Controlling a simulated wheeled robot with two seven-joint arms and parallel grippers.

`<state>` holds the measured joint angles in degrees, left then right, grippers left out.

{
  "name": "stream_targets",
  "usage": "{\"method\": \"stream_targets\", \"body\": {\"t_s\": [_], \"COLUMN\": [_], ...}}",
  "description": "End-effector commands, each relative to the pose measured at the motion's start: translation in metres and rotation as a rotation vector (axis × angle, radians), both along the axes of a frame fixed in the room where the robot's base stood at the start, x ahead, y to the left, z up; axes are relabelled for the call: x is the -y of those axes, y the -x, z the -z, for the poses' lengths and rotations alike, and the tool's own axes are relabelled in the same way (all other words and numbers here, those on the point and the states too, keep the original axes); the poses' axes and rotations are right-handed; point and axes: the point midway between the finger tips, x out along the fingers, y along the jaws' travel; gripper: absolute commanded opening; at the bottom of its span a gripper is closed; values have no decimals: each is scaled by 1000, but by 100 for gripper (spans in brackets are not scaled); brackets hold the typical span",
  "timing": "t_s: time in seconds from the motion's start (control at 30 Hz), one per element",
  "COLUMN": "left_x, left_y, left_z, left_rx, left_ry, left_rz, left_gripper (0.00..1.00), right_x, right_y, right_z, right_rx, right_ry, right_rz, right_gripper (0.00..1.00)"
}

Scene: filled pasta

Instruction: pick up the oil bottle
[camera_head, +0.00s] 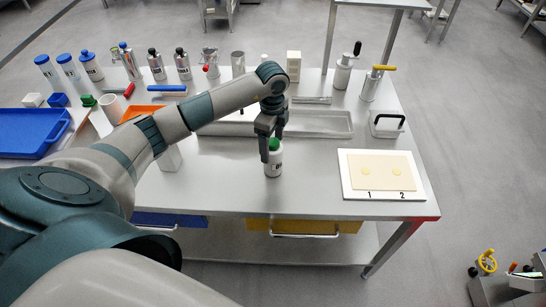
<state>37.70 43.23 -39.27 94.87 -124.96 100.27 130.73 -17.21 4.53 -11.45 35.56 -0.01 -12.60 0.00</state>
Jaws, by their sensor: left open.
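A small white bottle with a green cap (274,168) stands upright on the grey metal table. Dark lettering shows on its side, too small to read for certain; I take it as the oil bottle. My left gripper (271,142) points down right over it, open, with its fingers at the height of the green cap. One finger covers the left edge of the cap and bottle. I cannot tell whether the fingers touch it. My right gripper is not in view.
A white board with pasta sheet (347,187) lies to the right, marked 1 and 2. A black-handled metal box (387,131) and a shallow metal tray (328,126) lie behind. Blue-capped bottles (69,69) and a blue tray (30,128) are at left.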

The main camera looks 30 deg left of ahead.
Motion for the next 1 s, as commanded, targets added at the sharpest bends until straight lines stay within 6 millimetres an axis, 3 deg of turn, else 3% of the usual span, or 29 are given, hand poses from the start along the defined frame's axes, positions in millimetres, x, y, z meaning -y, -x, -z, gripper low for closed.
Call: {"method": "stream_targets", "body": {"t_s": [0.1, 0.33, 0.83, 1.0], "left_x": [4, 4, 3, 3], "left_y": [1, 0, 0, 0], "left_z": [10, 35, 37, 37], "left_rx": [-4, -2, -1, -1], "left_ry": [1, 0, 0, 0], "left_rz": [-1, -1, 0, 0], "left_gripper": [72, 72, 72, 31], "right_x": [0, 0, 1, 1], "right_y": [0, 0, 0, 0], "right_z": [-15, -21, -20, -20], "right_rx": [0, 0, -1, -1], "right_ry": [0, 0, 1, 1], "right_rz": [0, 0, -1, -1], "right_gripper": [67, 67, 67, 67]}}
